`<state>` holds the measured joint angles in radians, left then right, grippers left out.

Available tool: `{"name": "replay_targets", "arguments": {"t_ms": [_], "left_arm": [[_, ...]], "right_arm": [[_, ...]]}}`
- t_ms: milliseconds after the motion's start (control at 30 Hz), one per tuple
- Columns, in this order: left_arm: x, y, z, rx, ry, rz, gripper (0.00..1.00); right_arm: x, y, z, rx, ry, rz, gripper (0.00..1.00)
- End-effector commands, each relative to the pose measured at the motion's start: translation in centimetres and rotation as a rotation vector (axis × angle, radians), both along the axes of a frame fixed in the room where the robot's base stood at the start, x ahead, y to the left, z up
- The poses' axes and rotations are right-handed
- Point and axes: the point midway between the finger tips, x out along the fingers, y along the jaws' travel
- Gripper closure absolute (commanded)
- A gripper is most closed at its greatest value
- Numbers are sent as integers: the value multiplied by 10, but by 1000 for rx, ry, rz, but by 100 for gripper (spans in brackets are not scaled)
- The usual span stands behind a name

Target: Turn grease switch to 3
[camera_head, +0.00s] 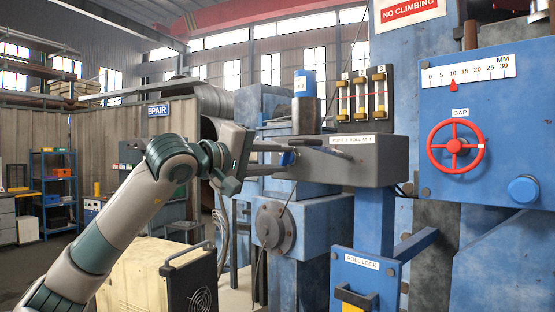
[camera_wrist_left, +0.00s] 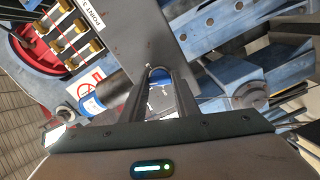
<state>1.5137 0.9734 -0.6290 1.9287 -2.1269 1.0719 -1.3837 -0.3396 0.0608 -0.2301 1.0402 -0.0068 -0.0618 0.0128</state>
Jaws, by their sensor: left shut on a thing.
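A pale plate with small dark marks shows between the fingers; I cannot read the switch's setting. My right gripper is not in view.
Three gauges (camera_head: 361,97) numbered 1, 2 and 3 stand on the grey box. A blue canister (camera_head: 304,84) stands behind the gripper. A blue panel with a red handwheel (camera_head: 455,146) is at the right. A cream cabinet (camera_head: 150,275) stands below my left arm.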

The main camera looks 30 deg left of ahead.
Motion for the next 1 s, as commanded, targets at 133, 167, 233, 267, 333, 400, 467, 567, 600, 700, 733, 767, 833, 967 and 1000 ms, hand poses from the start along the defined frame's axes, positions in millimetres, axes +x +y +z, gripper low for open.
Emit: {"name": "replay_targets", "arguments": {"t_ms": [133, 167, 233, 267, 333, 400, 467, 567, 600, 700, 733, 767, 833, 967, 1000], "left_arm": [[0, 0, -1, 134, -42, 0, 94], [0, 0, -1, 160, -51, -1, 94], [0, 0, -1, 224, -71, 0, 94], [0, 0, -1, 251, -80, 0, 94], [0, -1, -1, 314, -101, -1, 94], [0, -1, -2, 377, -122, -1, 94], [0, -1, -2, 432, -141, -1, 94], [0, -1, -2, 522, -171, -1, 94], [0, -1, -2, 557, -183, -1, 94], [0, 0, -2, 640, -211, -2, 94], [0, -1, -2, 663, -219, -2, 94], [0, -1, -2, 686, -227, -2, 94], [1, -1, -2, 735, -243, -3, 94], [1, -1, -2, 809, -268, -3, 94], [1, -1, -2, 826, -275, -3, 94]], "right_arm": [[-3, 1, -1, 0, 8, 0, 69], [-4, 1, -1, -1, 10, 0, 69], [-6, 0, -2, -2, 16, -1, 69], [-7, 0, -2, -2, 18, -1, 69], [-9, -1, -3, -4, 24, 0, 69], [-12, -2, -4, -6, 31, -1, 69], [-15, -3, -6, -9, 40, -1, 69], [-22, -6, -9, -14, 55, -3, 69], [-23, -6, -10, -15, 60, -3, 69], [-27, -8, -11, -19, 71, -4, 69], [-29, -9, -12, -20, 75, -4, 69], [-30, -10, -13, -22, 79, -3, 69], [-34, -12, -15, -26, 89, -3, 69], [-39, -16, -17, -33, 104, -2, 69], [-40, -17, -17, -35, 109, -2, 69]]}}
